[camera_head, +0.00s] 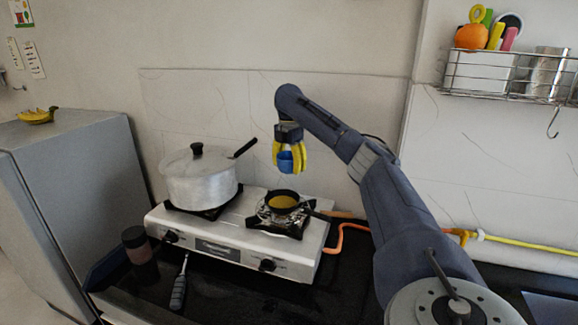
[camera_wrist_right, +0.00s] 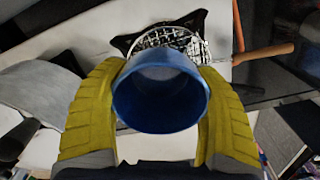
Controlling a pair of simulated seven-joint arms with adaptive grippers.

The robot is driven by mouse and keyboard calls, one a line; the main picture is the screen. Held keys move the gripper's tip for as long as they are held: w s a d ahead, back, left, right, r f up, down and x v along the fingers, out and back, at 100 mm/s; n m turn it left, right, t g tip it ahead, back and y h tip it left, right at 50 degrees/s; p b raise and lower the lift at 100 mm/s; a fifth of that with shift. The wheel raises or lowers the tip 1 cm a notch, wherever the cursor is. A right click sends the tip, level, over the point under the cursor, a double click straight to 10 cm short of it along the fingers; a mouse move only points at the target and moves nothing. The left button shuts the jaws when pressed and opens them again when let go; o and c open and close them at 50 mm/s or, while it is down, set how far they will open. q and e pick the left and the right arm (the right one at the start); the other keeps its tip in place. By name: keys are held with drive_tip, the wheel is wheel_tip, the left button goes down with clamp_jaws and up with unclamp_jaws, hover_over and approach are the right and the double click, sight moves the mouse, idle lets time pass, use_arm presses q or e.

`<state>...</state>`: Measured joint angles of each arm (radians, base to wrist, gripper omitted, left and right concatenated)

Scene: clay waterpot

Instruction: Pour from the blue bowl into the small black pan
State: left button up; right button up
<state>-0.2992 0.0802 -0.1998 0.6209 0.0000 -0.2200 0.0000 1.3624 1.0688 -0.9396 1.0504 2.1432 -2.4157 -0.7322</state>
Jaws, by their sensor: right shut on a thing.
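My right gripper (camera_head: 289,160) has yellow fingers pointing down and is shut on the blue bowl (camera_head: 286,164). It holds the bowl in the air above the small black pan (camera_head: 284,208). The pan sits on the right burner of the stove, and yellowish-brown content shows inside it. In the right wrist view the blue bowl (camera_wrist_right: 160,105) is between the two yellow fingers, its round rim facing the camera. I see no clear contents in the bowl. The bowl hides most of what lies beneath it there. My left gripper is not in view.
A white two-burner stove (camera_head: 225,235) stands on a black counter. A large lidded pot (camera_head: 200,183) is on its left burner. A dark jar (camera_head: 136,247) and a grey-handled utensil (camera_head: 179,290) are in front. A wire rack (camera_head: 500,85) hangs at the upper right.

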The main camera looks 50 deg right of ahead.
drive_tip(key=shift+r, duration=2.5)
